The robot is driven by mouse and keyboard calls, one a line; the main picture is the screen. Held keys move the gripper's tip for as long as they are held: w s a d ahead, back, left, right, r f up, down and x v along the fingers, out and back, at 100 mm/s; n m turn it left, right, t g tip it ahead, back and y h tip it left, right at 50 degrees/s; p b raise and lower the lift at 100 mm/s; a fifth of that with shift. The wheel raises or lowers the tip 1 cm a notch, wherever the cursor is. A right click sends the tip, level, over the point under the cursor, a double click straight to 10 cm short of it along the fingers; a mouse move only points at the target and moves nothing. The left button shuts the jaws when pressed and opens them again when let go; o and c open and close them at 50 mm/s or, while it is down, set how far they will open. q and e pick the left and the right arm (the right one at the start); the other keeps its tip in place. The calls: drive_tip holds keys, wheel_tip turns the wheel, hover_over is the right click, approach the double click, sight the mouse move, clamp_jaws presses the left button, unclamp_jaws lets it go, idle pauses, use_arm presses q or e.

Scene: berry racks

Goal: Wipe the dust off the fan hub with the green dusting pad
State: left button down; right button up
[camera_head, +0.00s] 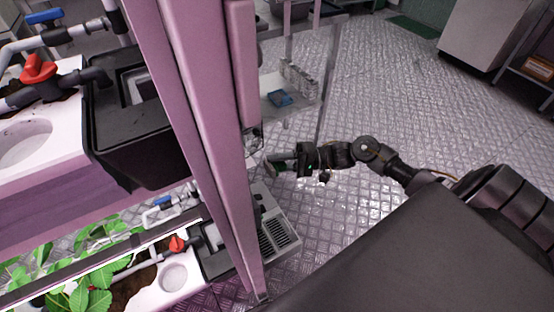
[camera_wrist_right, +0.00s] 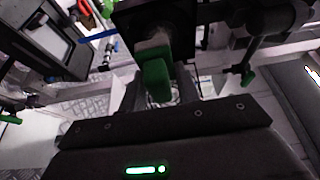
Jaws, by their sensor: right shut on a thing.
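My right gripper (camera_head: 279,164) reaches in from the right, close to the pink rack post. It is shut on the green dusting pad (camera_head: 271,167), which shows small and dark in the head view. In the right wrist view the green pad (camera_wrist_right: 155,80) sits between the two fingers, in front of a dark block. The fan hub cannot be made out clearly. A small roundish wire-like shape by the post, just above the gripper, is partly hidden. Dust and contact cannot be told. My left gripper is not in view.
The pink rack post (camera_head: 210,140) stands left of the gripper. A grey vented box (camera_head: 281,234) is below it. A shelf with a blue item (camera_head: 280,98) stands behind. Leafy plants (camera_head: 92,278) and pipes fill the left.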

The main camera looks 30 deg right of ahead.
sight(267, 170)
drive_tip(key=a, duration=0.2)
drive_tip(key=shift+a+b, duration=0.35)
drive_tip(key=shift+a, duration=0.05)
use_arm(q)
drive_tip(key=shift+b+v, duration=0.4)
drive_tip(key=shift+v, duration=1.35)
use_arm(e)
drive_tip(key=shift+w+a, duration=0.15)
drive_tip(key=shift+a, duration=1.2)
use_arm(q)
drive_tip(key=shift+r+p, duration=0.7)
drive_tip(key=shift+p, duration=0.05)
use_arm(e)
drive_tip(key=shift+a, duration=0.95)
drive_tip(key=shift+w, duration=0.1)
drive_tip(key=w, duration=0.3)
drive_tip(key=shift+w+d, duration=0.2)
drive_tip(key=shift+w, duration=0.05)
drive_tip(key=shift+w, duration=0.1)
